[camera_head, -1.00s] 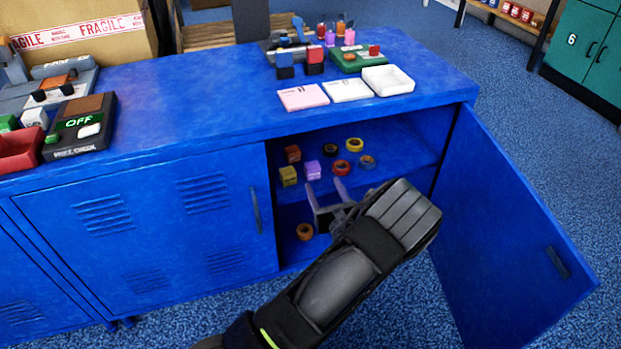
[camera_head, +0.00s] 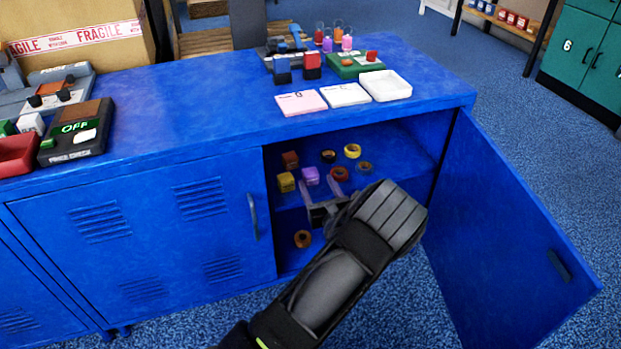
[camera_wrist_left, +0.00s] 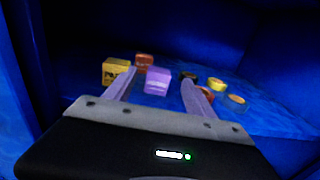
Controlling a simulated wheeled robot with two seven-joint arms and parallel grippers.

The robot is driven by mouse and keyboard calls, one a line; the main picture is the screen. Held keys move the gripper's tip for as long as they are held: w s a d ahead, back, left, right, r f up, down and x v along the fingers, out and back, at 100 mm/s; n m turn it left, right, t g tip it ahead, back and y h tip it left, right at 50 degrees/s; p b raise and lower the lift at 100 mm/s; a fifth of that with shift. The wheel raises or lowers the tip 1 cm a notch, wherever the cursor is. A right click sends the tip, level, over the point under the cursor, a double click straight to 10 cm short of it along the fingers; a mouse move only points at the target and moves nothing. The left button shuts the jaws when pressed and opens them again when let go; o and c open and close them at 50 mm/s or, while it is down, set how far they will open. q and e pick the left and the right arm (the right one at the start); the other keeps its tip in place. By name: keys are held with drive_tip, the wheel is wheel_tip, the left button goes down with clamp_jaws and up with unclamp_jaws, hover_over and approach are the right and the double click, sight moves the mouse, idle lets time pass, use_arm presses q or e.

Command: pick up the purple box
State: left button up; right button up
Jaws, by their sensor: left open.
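The purple box (camera_head: 310,176) is a small cube on the upper shelf inside the open blue cabinet. It also shows in the left wrist view (camera_wrist_left: 157,81), ahead of and between my finger tips. My left gripper (camera_head: 322,186) is open and empty at the cabinet opening, just in front of the purple box and a little to its right in the head view. The left gripper shows in the wrist view (camera_wrist_left: 158,85) with its fingers apart. I cannot tell the exact gap to the box. My right gripper is not in view.
On the same shelf are a yellow box (camera_head: 286,182), a brown-red box (camera_head: 290,160) and several tape rolls, one red (camera_head: 339,174) close to my fingers. An orange roll (camera_head: 302,239) lies lower. The cabinet door (camera_head: 510,240) stands open at right; the counter (camera_head: 200,110) is above.

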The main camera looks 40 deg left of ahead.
sight(312, 176)
use_arm(q)
drive_tip(key=b+x, duration=0.1)
drive_tip(key=x, duration=0.2)
drive_tip(key=shift+w+a+f, duration=0.15)
drive_tip(key=shift+w+a, duration=0.05)
drive_tip(key=shift+a, duration=0.1)
drive_tip(key=shift+w+a, duration=0.1)
drive_tip(key=shift+a, duration=0.05)
clamp_jaws()
idle(0.7)
